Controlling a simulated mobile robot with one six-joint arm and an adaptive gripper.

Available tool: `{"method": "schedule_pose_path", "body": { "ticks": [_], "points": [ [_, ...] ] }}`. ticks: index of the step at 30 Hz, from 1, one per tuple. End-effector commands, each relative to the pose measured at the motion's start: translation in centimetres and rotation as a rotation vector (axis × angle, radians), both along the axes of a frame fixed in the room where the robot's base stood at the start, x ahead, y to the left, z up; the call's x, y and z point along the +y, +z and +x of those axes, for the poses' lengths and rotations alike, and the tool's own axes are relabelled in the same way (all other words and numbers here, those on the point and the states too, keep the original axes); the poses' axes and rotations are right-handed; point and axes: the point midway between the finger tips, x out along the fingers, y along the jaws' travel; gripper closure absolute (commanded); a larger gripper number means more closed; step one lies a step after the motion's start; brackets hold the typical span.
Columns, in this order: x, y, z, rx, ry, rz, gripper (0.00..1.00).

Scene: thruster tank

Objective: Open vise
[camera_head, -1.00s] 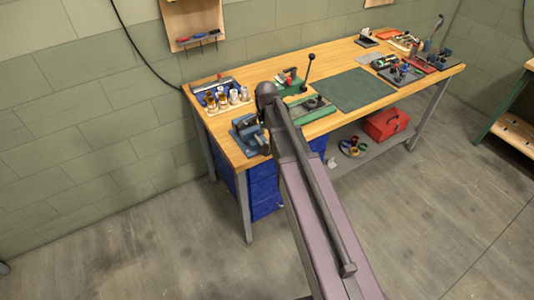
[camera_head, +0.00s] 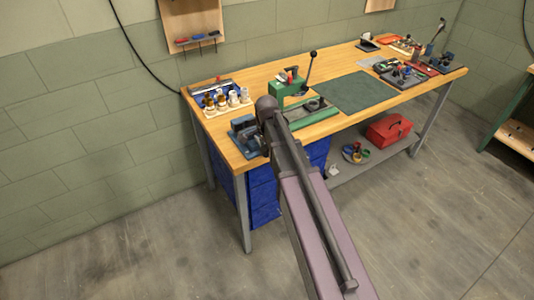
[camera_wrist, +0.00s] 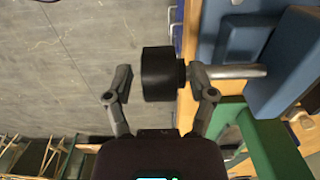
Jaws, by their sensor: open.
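The blue vise (camera_head: 243,135) sits at the near left corner of the wooden workbench, partly hidden by my arm in the head view. In the wrist view its blue body (camera_wrist: 285,65) is at the right, with a bare metal rod (camera_wrist: 240,72) leading left to a dark cylindrical knob (camera_wrist: 160,75). My gripper (camera_wrist: 159,70) is open, with one finger on each side of the knob in the picture. The left finger is apart from it. The right finger is close to its right end; I cannot tell if they touch. My gripper is hidden in the head view.
The workbench (camera_head: 325,127) carries bottles (camera_head: 228,99), a green press (camera_head: 284,90), a green mat (camera_head: 355,91) and several fixtures. A red toolbox (camera_head: 388,130) is on the lower shelf. A green part (camera_wrist: 270,145) is close to my right finger. The floor in front is clear.

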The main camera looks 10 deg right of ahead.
Motion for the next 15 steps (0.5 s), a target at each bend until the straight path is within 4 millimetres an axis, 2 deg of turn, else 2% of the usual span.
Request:
{"method": "schedule_pose_path", "body": {
  "ticks": [13, 14, 15],
  "points": [
    [-0.01, -0.35, 0.00, 0.000, 0.000, 0.000, 0.29],
    [-0.01, -0.35, 0.00, 0.000, 0.000, 0.000, 0.32],
    [-0.01, -0.35, 0.00, 0.000, 0.000, 0.000, 0.43]
  ]
}}
